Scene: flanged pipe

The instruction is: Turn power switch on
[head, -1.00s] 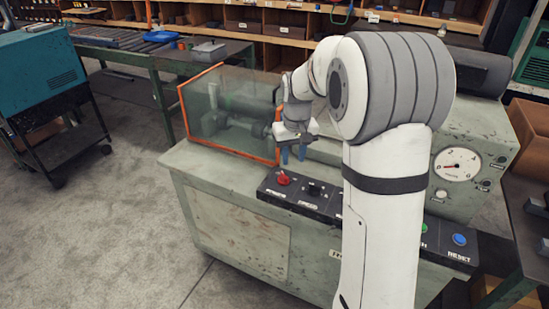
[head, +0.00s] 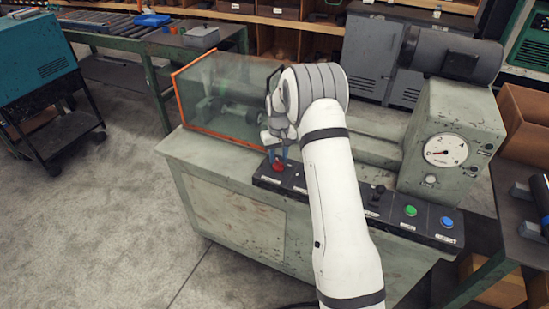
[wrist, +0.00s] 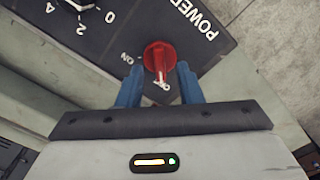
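The power switch is a red rotary knob (wrist: 160,58) on a dark panel, with "POWER" and "ON" lettering beside it in the wrist view. In that view its pale pointer mark is toward my gripper, by a label I read as "O", with "ON" off to the left. The knob also shows in the head view (head: 277,167) at the panel's left end. My gripper (wrist: 158,82) has its two blue fingers apart, one on each side of the knob's near part. I cannot tell whether they touch it. In the head view my gripper (head: 277,155) is right above the knob.
The dark control panel (head: 335,205) runs along the machine's front edge, with a black lever (head: 376,195), a green button (head: 410,211) and a blue button (head: 447,222). A clear guard with an orange frame (head: 196,107) stands behind the knob. A gauge (head: 445,150) is at right.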

